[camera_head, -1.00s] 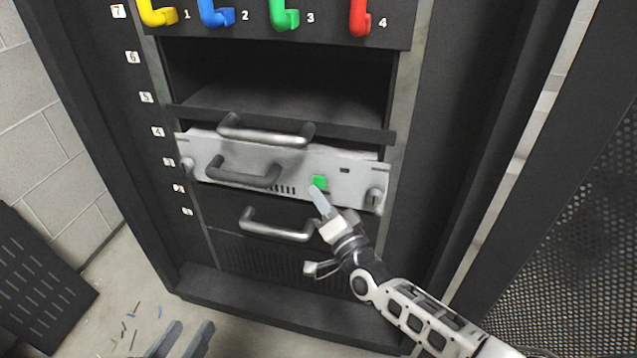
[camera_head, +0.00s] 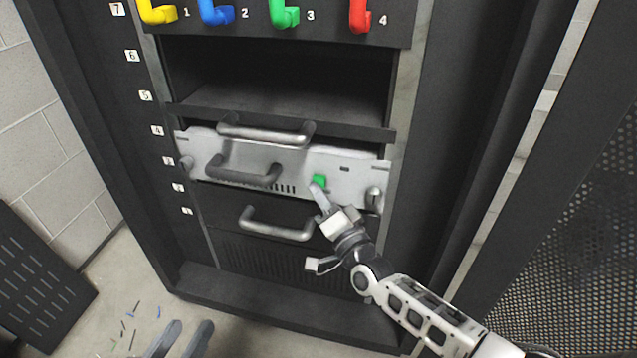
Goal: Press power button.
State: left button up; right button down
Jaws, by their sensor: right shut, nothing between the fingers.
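The rack (camera_head: 440,150) has an empty bay (camera_head: 280,85) above the grey unit. Metal handles (camera_head: 275,226) stick out around it. Yellow, blue, green and red numbered hooks (camera_head: 360,15) line the top. Small coloured bits (camera_head: 128,318) lie on the floor at left.

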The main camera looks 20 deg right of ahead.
jog(key=shift+w+d, duration=0.35)
jog(key=shift+w, duration=0.1)
dwell(0.9)
jog(key=shift+s, duration=0.1)
jog(key=shift+s+a+p, duration=0.3)
jog(key=shift+s+a, duration=0.2)
jog(key=shift+s, duration=0.15)
jog(key=shift+s+a+p, duration=0.6)
jog(key=shift+s+a, duration=0.15)
jog(key=shift+s, duration=0.3)
jog(key=shift+s+a+p, duration=0.6)
jog(key=shift+s+a, duration=0.1)
jog(key=shift+s, duration=0.3)
